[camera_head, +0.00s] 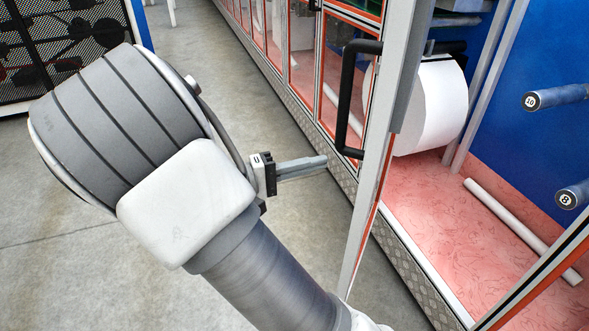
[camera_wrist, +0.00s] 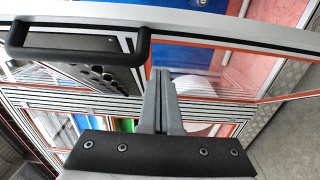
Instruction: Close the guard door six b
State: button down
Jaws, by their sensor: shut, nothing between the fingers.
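A guard door (camera_head: 370,205) with a grey metal frame and orange-edged clear panel stands open, seen nearly edge-on in the head view. Its black bar handle (camera_head: 346,100) is on the side towards my arm. No door label can be read. My gripper (camera_head: 324,161) is shut and empty, left of the door and a little below the handle. In the wrist view the handle (camera_wrist: 75,54) is at upper left, and the shut fingertips (camera_wrist: 160,74) are to its right, apart from it. The door's grey frame (camera_wrist: 225,28) crosses the top of that view.
The open bay has a pink floor (camera_head: 435,225), a white roll (camera_head: 430,105), a loose white tube (camera_head: 515,225) and numbered pegs (camera_head: 556,97). A row of closed guard panels (camera_head: 275,35) runs away behind the door. Grey floor (camera_head: 235,70) left of it is clear.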

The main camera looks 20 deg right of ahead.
jog(key=s+d, duration=0.2)
jog(key=d, duration=0.4)
jog(key=shift+s+b, duration=0.3)
jog(key=shift+s+d, duration=0.1)
jog(key=shift+d, duration=0.1)
